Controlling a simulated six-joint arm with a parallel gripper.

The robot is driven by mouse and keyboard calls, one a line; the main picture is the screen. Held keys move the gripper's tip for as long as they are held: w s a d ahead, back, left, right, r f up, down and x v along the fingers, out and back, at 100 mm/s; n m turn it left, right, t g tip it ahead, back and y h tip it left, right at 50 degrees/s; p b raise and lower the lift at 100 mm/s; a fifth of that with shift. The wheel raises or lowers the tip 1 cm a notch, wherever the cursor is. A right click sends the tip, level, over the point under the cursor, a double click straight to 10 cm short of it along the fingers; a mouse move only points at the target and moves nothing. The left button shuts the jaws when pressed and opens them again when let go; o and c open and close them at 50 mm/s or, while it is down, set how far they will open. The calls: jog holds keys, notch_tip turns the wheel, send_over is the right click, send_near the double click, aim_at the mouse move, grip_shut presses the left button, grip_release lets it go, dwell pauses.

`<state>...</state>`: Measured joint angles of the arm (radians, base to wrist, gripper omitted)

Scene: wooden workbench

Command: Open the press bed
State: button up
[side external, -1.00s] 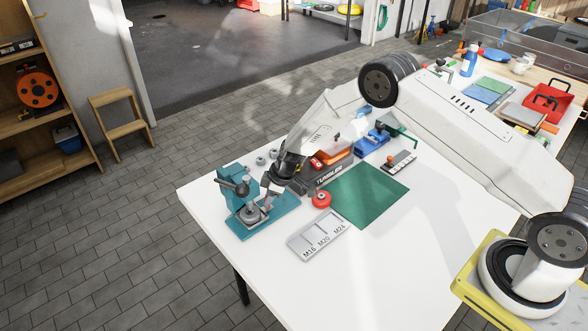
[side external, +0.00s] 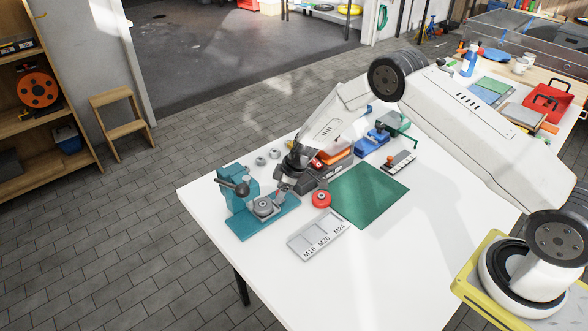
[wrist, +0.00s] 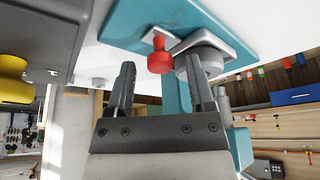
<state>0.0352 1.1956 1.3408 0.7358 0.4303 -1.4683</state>
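The teal press (side external: 238,186) stands on its teal base plate (side external: 262,224) at the table's left end. Its round grey bed (side external: 263,207) sits out to the right of the press column. A small red knob (wrist: 160,55) shows beside the grey bed (wrist: 200,62) in the wrist view. My gripper (side external: 284,184) is just right of the bed. In the wrist view my gripper (wrist: 161,72) has its fingers apart with nothing between them, and the red knob lies just beyond the fingertips.
The grey tumbler box (side external: 320,175) is close behind my gripper. A red round part (side external: 321,199), a labelled M16/M20/M24 tray (side external: 318,236) and a green mat (side external: 368,194) lie to the right. Several grey nuts (side external: 261,161) lie behind the press. The front of the table is clear.

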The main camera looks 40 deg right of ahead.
dwell(0.3)
jog(key=v, duration=0.7)
jog(key=shift+r, duration=0.35)
jog(key=shift+s+d, duration=0.1)
jog(key=shift+s, duration=0.05)
jog(key=shift+o, duration=0.2)
jog(key=a+n+g, duration=0.1)
jog(key=n, duration=0.2)
jog(key=w+a+n+h, duration=0.1)
jog(key=n, duration=0.2)
jog(key=n+g, duration=0.1)
jog(key=n, duration=0.3)
jog(key=shift+w+a+g+h, duration=0.3)
jog(key=shift+w+a+h, duration=0.1)
jog(key=n, duration=0.1)
jog(key=n+h, duration=0.1)
jog(key=n, duration=0.1)
jog(key=shift+w+d+r+n+g, duration=0.15)
jog(key=shift+w+r+n+g, duration=0.05)
jog(key=shift+w+n+g, duration=0.15)
